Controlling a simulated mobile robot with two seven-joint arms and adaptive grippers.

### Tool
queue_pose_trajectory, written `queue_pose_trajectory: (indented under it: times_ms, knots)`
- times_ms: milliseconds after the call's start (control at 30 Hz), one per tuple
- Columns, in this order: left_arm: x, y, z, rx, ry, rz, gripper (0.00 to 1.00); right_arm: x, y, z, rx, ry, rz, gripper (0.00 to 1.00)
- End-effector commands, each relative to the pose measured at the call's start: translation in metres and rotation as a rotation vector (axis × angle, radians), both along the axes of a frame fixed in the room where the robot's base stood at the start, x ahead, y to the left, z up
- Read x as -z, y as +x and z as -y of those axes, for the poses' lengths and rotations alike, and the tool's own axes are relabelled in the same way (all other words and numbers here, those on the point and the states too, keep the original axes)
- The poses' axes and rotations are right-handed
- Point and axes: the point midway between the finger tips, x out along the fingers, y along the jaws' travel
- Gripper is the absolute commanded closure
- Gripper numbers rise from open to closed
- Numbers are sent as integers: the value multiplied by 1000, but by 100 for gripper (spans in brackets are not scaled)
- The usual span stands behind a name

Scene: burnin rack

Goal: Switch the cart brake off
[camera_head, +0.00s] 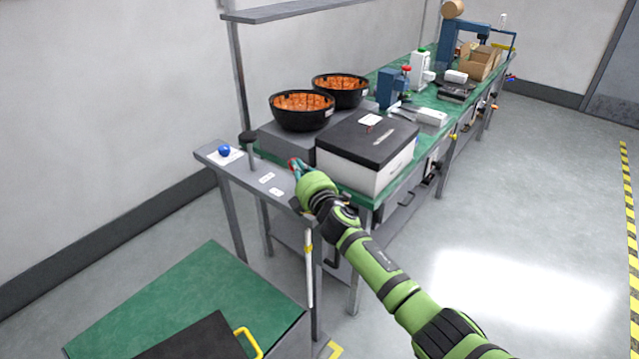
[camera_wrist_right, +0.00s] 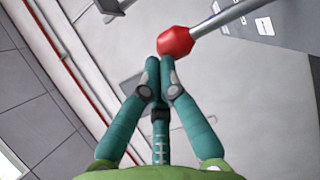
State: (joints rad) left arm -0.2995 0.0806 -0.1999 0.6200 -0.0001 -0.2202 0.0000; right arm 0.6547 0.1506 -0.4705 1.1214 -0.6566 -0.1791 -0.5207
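A red knob (camera_wrist_right: 175,42) on a grey metal rod (camera_wrist_right: 225,18) shows large in the right wrist view. The knob is also partly visible in the head view (camera_head: 293,162), at the tip of my right gripper. My right gripper (camera_wrist_right: 160,68) has its teal fingers together, with nothing seen between them. Its fingertips are right at the knob's lower left side; I cannot tell whether they touch it. In the head view the gripper (camera_head: 299,168) is over the grey panel (camera_head: 238,176), which carries the levers and white labels. My left gripper is out of view.
A blue ball knob (camera_head: 224,151) and a black-topped lever (camera_head: 249,138) stand on the same panel. A black-lidded white box (camera_head: 368,160) and two black bowls (camera_head: 302,122) of orange pieces are close behind. A green-topped surface (camera_head: 190,290) lies in front. Open floor is at right.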

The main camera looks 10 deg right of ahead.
Motion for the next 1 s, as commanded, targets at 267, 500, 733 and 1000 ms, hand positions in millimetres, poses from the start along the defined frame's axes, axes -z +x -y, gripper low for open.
queue_pose_trajectory:
  times_ms: [267,500,733,1000]
  knots:
    - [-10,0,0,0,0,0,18,-4,10,-6,2,-64,-80,100]
    - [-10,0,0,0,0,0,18,-2,18,-13,2,-62,-80,100]
    - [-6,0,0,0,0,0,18,-1,23,-17,1,-63,-76,100]
    - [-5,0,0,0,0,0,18,0,25,-18,2,-64,-77,100]
